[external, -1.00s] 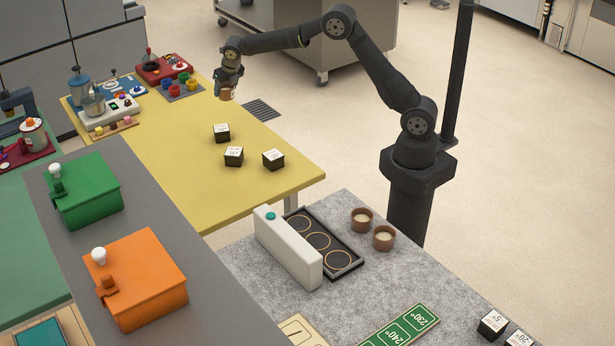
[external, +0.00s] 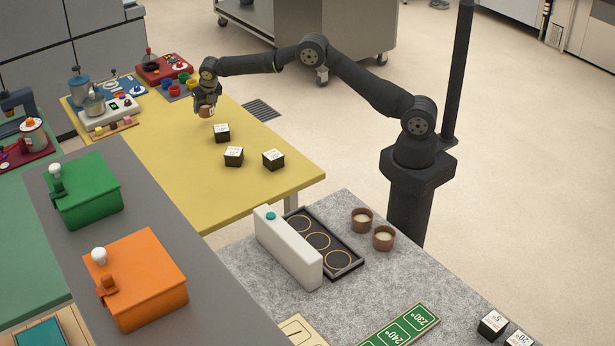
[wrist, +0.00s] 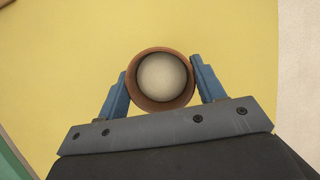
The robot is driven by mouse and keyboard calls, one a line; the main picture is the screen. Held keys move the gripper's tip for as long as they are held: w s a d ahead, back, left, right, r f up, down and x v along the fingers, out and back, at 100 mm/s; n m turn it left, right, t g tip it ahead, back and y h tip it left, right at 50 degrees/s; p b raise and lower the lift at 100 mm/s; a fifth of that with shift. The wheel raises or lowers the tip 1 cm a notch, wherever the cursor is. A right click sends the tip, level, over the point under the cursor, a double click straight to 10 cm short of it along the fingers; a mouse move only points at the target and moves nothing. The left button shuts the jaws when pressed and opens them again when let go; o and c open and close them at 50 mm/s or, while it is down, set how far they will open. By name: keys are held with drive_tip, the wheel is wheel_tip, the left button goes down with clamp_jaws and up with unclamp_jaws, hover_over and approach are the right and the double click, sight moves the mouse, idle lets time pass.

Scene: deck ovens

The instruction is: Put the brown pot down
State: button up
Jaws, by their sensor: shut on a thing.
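The brown pot (external: 206,111) is a small round cup with pale contents. My gripper (external: 207,100) is shut on it and holds it over the yellow table (external: 265,195), near the table's far right edge. In the wrist view the pot (wrist: 134,88) sits upright between the two blue fingers of my gripper (wrist: 161,86), with yellow table surface around it. I cannot tell for sure whether its base touches the table or is slightly above it.
Several black cubes with white tops, one (external: 222,133) close to the pot, stand on the yellow table. Small coloured cups (external: 184,78) and a white machine (external: 110,110) are at its far end. Two similar brown pots (external: 362,220) stand on the grey counter by a black three-ring tray (external: 350,270).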

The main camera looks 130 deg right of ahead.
sight(206, 113)
drive_tip(key=shift+w+f, duration=0.1)
drive_tip(key=shift+f, duration=1.95)
drive_tip(key=shift+f, duration=0.15)
drive_tip(key=o, duration=1.1)
drive_tip(key=shift+r, duration=0.25)
drive_tip(key=v, duration=1.2)
drive_tip(key=shift+a+f, duration=0.1)
drive_tip(key=shift+f, duration=0.1)
